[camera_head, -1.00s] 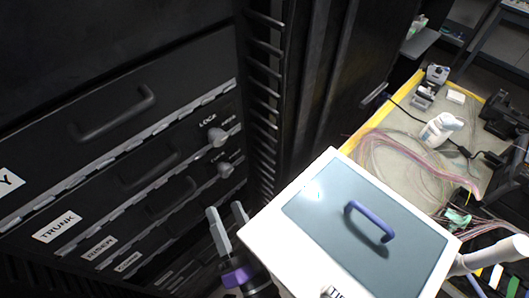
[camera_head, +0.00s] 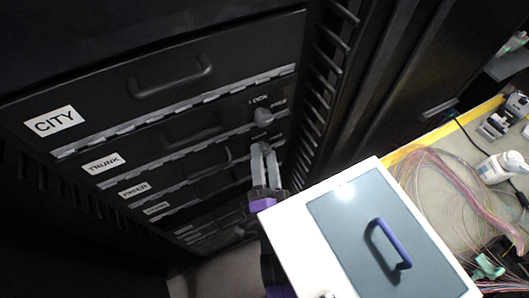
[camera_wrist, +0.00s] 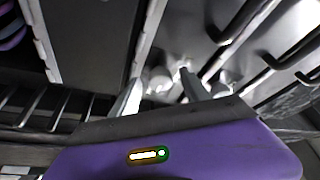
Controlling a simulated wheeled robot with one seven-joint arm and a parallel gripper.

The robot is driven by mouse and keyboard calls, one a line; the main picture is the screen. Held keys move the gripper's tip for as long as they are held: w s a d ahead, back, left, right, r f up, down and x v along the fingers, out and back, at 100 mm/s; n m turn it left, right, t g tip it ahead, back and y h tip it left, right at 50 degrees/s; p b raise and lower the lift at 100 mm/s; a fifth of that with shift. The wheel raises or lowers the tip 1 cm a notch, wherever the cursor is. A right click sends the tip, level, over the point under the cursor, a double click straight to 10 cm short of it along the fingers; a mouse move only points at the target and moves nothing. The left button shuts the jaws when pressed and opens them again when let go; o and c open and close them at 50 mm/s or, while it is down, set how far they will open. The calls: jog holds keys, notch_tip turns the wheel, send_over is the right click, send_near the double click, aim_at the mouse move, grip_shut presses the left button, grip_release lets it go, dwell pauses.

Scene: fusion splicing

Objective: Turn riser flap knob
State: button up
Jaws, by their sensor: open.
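The riser flap, with its RISER label (camera_head: 135,189), is a dark row in the black cabinet, below the TRUNK row (camera_head: 104,163). A round grey knob (camera_head: 263,117) beside the LOCK marking shows just above my gripper, on the row that seems to be TRUNK. The riser knob is hidden behind my fingers in the head view. My gripper (camera_head: 263,148) is open, its two grey fingers pointing up at the cabinet's right end. In the wrist view, a pale knob (camera_wrist: 160,80) shows between the fingertips; contact cannot be told. Another pale knob-like shape (camera_wrist: 223,84) lies right of the fingers.
The CITY label (camera_head: 55,121) marks a higher row with a bar handle (camera_head: 170,77). A slatted black rack side (camera_head: 330,70) stands right of the knobs. A white-framed box with a blue handle (camera_head: 385,245) sits close at lower right, with a cable-strewn bench (camera_head: 440,185) beyond.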

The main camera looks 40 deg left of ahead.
jog(key=shift+w+a, duration=0.2)
grip_shut()
